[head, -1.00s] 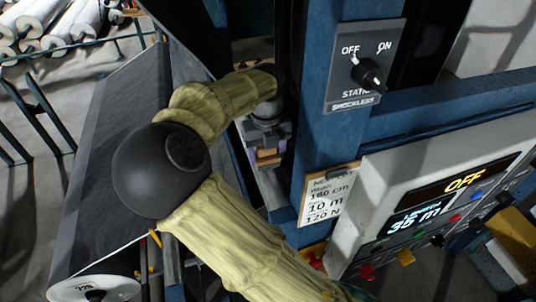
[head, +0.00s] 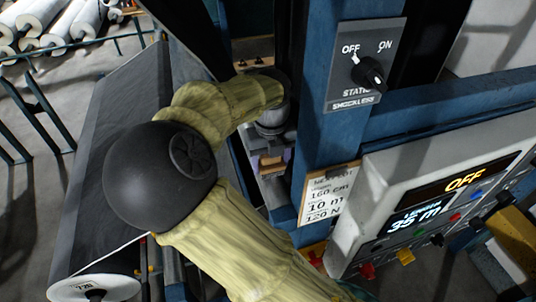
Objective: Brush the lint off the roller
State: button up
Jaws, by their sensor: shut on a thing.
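My gripper (head: 269,143) is small in the head view, beyond my bent arm and left of the blue post. It is shut on a small tan, wood-like thing (head: 270,161), perhaps the brush; its lower part and any bristles are not clear. A pale purple patch shows beside it. A wide dark grey sheet or roll (head: 100,215) runs along the left, with a white roll end (head: 95,289) at the bottom. My arm covers part of it. I cannot make out which roller bears lint, and no lint is clear.
A blue post (head: 335,135) with a switch plate (head: 366,68), its knob near ON/OFF marks, stands right of my gripper. A control panel (head: 440,215) reads OFF and 35 m. A paper card (head: 325,200) hangs on the post. White rolls (head: 55,25) lie at the back left.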

aim_at(276, 184)
jog(key=shift+s+f, duration=0.15)
jog(key=shift+s, duration=0.15)
jog(key=shift+s, duration=0.1)
jog(key=shift+s+d, duration=0.15)
jog(key=shift+s, duration=0.3)
jog(key=shift+s+d, duration=0.2)
jog(key=shift+s, duration=0.4)
jog(key=shift+s+d, duration=0.2)
jog(key=shift+s, duration=0.4)
jog(key=shift+w+r, duration=0.1)
jog(key=shift+r, duration=0.15)
jog(key=shift+r, duration=2.95)
jog(key=shift+r, duration=1.5)
